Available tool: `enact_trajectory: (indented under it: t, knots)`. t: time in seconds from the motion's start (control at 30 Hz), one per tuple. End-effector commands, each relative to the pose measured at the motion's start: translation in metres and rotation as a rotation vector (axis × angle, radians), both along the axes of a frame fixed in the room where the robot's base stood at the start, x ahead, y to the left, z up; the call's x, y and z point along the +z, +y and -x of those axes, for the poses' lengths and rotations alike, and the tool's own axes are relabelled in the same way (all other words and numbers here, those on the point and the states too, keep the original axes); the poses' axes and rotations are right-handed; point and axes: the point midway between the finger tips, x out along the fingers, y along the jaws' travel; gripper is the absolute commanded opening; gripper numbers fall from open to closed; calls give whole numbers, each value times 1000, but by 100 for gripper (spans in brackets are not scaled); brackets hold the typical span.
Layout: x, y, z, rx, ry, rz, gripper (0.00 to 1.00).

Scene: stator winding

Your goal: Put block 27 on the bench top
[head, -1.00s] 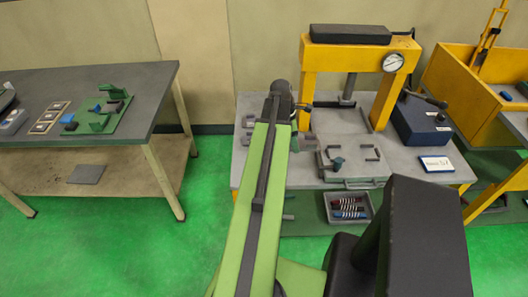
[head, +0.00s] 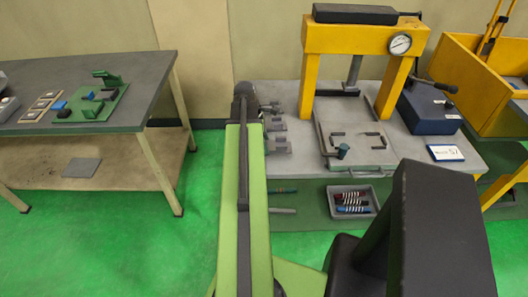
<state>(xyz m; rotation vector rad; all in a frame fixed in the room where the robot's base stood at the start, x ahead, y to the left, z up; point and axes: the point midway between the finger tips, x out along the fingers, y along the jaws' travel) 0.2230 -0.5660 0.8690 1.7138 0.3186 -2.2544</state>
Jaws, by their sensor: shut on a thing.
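My arm runs up the middle of the picture, and its dark wrist end (head: 245,92) lies at the left edge of the grey bench top (head: 297,170) with the press. My gripper's fingers are hidden behind the arm, so what they hold cannot be seen. I can read no number 27 on any block. Another bench top (head: 120,75), dark grey, stands at the left.
A yellow press (head: 355,38) with a gauge stands on the grey bench, behind a plate with a handle (head: 355,145). A dark blue box (head: 430,115) is to its right. A tray of striped rods (head: 352,200) sits below. Green floor (head: 195,240) between the benches is clear.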

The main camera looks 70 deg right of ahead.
Motion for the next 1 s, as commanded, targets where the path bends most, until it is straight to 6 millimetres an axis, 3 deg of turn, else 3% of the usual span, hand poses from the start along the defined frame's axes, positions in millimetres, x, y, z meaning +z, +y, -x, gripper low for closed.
enact_trajectory:
  t: [0.03, 0.17, 0.57, 0.6, 0.73, 1.0]
  knots:
    - [-16, 0, 0, 0, 0, 0, 0]
    - [-36, 0, 0, 1, 0, 0, 0]
    - [-37, 0, 0, 2, 0, 0, 0]
    - [-35, 0, -1, 2, 0, 0, 60]
    - [-35, 0, -1, 2, 0, 0, 76]
    - [-35, 0, -1, 3, 0, 0, 76]
